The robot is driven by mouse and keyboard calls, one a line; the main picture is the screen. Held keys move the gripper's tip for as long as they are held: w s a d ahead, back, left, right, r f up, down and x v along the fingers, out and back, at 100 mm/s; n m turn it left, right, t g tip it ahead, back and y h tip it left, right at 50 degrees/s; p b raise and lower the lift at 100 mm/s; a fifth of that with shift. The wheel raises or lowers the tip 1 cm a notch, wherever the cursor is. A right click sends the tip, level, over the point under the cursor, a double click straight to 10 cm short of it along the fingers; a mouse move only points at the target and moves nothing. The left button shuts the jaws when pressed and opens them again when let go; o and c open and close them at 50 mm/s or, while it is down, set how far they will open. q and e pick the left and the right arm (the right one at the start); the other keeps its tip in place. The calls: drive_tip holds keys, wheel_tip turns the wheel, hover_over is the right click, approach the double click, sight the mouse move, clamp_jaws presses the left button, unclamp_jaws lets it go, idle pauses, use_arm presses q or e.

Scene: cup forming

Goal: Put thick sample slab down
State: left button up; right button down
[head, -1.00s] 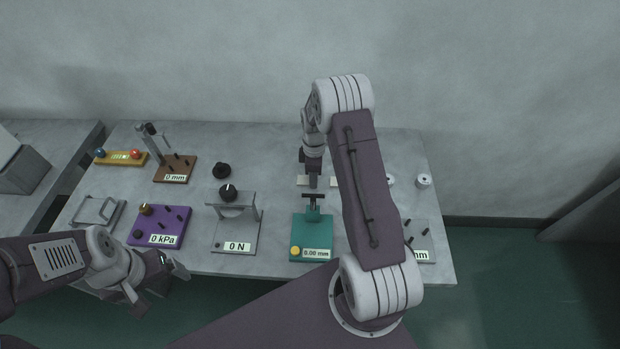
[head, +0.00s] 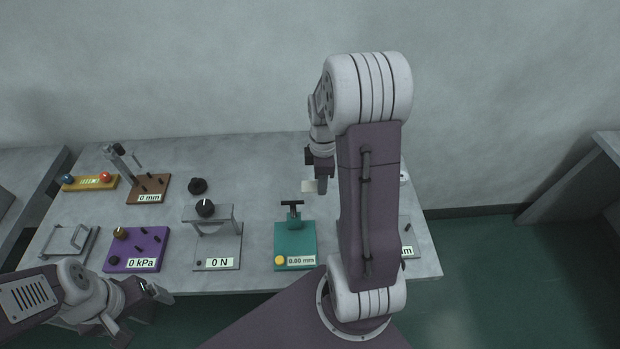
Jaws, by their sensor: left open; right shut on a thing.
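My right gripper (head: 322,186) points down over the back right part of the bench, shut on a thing. A small pale slab (head: 308,186) shows at its left side and fits the thick sample slab; the fingers and my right arm hide the rest. I cannot tell whether the slab touches the bench top. My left gripper (head: 155,297) is open and empty, low at the left by the bench's front edge.
The grey bench (head: 262,180) carries a green 0.00 mm gauge (head: 297,240), a grey 0 N stand (head: 232,245), a purple 0 kPa plate (head: 150,235) and a brown 0 mm stand (head: 160,183). A black knob (head: 197,186) stands behind. My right arm hides the right part.

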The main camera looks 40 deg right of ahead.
drive_tip(key=shift+s+r, duration=0.1)
drive_tip(key=w+a+m, duration=0.2)
drive_tip(key=a+m, duration=0.3)
drive_tip(key=a, duration=0.2)
drive_tip(key=w+a+r+m, duration=0.1)
drive_tip(key=w+a+m, duration=0.2)
drive_tip(key=a+m, duration=0.3)
drive_tip(key=shift+a+r+m, duration=0.15)
drive_tip(key=shift+a+m, duration=0.15)
drive_tip(key=shift+a, duration=0.3)
